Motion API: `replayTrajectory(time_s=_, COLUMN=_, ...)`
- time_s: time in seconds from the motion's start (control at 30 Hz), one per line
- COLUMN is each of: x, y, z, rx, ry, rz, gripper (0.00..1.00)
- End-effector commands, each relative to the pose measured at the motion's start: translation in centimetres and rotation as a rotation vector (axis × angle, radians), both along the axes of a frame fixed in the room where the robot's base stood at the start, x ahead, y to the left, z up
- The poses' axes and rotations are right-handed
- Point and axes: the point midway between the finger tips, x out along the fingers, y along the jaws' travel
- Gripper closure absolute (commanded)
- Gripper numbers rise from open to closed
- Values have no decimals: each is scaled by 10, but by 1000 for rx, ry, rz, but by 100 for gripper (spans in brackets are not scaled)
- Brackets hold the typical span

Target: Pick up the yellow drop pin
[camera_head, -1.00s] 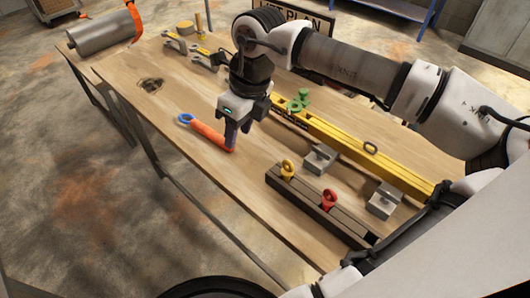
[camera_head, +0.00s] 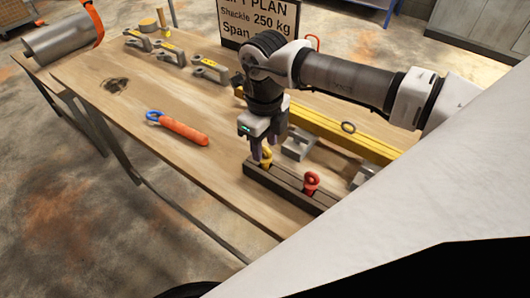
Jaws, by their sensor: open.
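The yellow drop pin (camera_head: 266,159) stands upright in the dark wooden block (camera_head: 291,188), near the block's left end. Its ring top shows; its lower part is hidden in the block. My gripper (camera_head: 260,158) is open and points down right at the pin's ring. The fingers partly overlap the pin in the head view, and I cannot tell whether they touch it. A red drop pin (camera_head: 311,183) stands in the same block to the right.
An orange-handled tool with a blue ring (camera_head: 178,128) lies on the wooden table (camera_head: 200,185) to the left. Grey metal blocks (camera_head: 299,146) and a yellow beam (camera_head: 340,133) lie behind the pins. Several shackles (camera_head: 170,55) and a sign (camera_head: 262,22) stand farther back. The table's front left is clear.

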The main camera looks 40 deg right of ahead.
Motion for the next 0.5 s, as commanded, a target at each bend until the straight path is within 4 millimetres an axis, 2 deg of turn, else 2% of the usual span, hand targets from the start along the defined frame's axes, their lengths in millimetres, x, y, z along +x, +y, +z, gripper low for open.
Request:
replayTrajectory(time_s=0.3, x=1, y=-1, z=-46, rx=1, ry=1, rz=2, gripper=59)
replayTrajectory(time_s=0.5, x=1, y=-1, z=-48, rx=1, ry=0, rz=2, gripper=59)
